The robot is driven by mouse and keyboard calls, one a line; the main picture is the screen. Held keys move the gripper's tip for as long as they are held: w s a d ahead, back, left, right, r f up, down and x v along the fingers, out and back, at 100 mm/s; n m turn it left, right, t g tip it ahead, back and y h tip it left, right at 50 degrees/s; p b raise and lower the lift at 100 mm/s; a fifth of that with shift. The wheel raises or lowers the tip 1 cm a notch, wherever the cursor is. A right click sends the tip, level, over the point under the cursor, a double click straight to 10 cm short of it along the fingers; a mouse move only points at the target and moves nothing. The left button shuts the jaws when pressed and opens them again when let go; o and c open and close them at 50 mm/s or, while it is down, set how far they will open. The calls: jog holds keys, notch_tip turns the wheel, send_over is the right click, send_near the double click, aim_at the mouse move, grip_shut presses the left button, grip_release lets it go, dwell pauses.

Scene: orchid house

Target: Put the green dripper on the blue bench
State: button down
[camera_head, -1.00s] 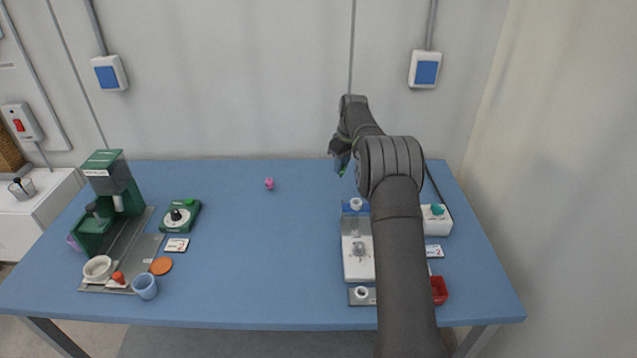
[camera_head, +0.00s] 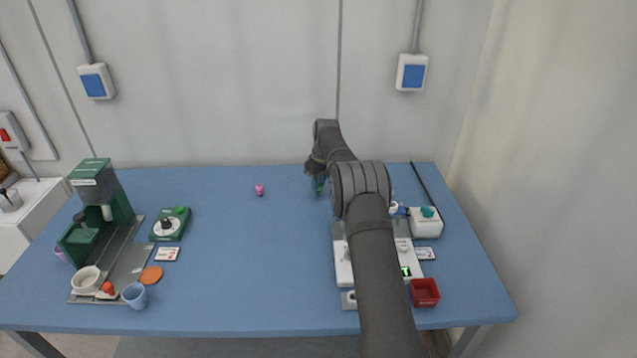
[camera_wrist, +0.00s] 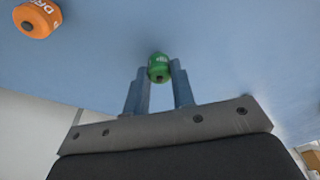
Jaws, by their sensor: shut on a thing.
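My gripper (camera_wrist: 160,82) is shut on the green dripper (camera_wrist: 159,67), a small green piece with pale print held between the blue fingertips in the wrist view. In the head view my gripper (camera_head: 317,184) is low over the back of the blue bench (camera_head: 230,270), right of the middle, with a bit of the green dripper (camera_head: 319,188) showing. The arm hides part of it. I cannot tell whether the dripper touches the bench. An orange labelled piece (camera_wrist: 37,18) is at the upper left of the wrist view, apart from the gripper.
A small pink piece (camera_head: 259,189) stands left of the gripper. A green machine (camera_head: 103,195), a green dial box (camera_head: 170,224) and a blue cup (camera_head: 135,295) are at the left. A white box (camera_head: 426,223) and red tray (camera_head: 425,292) are at the right. The bench's middle is clear.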

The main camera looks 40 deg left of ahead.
jog(key=c, duration=1.2)
grip_release()
jog(key=shift+f, duration=0.1)
notch_tip(320, 180, up, 12)
jog(key=d, duration=0.1)
jog(key=shift+d, duration=0.4)
jog(key=f, duration=0.4)
jog(key=a+f, duration=0.1)
jog(key=f, duration=0.7)
jog(key=shift+a+f, duration=0.1)
jog(key=shift+a, duration=0.3)
notch_tip(320, 180, up, 3)
jog(key=shift+r, duration=0.7)
